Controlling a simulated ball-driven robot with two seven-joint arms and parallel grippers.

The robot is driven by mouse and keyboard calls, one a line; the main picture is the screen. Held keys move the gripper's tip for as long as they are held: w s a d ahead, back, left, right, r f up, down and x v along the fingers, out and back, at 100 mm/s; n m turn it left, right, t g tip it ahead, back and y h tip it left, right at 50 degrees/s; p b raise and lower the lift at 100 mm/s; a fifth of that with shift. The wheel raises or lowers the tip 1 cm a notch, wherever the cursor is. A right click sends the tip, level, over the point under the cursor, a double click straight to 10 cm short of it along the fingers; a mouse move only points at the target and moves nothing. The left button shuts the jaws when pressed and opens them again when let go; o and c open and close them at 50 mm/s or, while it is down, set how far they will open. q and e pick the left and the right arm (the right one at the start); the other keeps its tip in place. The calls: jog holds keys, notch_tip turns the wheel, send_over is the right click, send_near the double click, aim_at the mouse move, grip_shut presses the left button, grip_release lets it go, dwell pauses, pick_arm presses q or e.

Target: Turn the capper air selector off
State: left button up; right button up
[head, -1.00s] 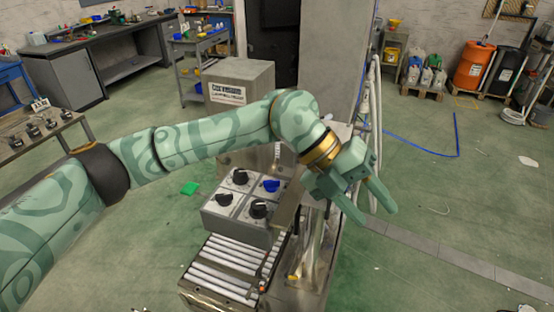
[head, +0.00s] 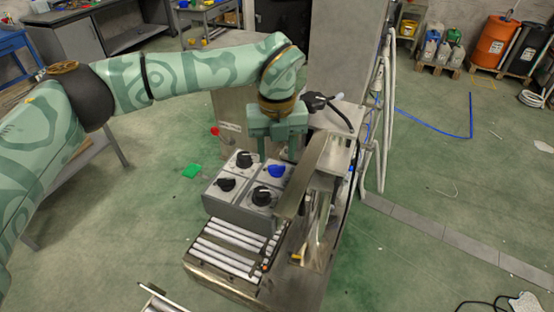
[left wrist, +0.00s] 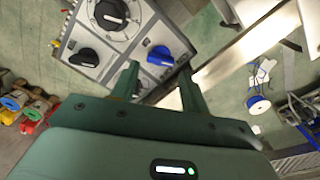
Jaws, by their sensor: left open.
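A grey control box (head: 235,216) carries a blue rotary knob (head: 276,171) and three black ones: a back-left knob (head: 244,158), a front-left knob (head: 227,184) and a front-right knob (head: 262,195). Labels are too small to read, so I cannot tell which is the capper air selector. My left gripper (head: 277,157) is open and empty, pointing down just behind and above the blue knob. In the left wrist view, the blue knob (left wrist: 160,55) lies just beyond and between the fingertips, apart from them. My right gripper is not in view.
A roller conveyor (head: 228,255) lies in front of the box. A metal plate (head: 303,178) stands close on the box's right. Open green floor (head: 430,180) lies to the right.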

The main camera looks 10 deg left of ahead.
aim_at(276, 165)
pick_arm(q)
jog(key=shift+f, duration=1.8)
jog(key=shift+c, duration=0.3)
jog(key=c, duration=0.7)
jog(key=shift+o, duration=0.2)
jog(key=shift+m, duration=0.3)
jog(key=m+p, duration=0.1)
jog(key=m, duration=0.4)
jog(key=shift+r, duration=0.15)
jog(key=m+p, duration=0.1)
jog(key=m, duration=0.5)
jog(key=shift+a, duration=0.15)
jog(key=shift+w+m, duration=0.1)
jog(key=shift+m, duration=0.2)
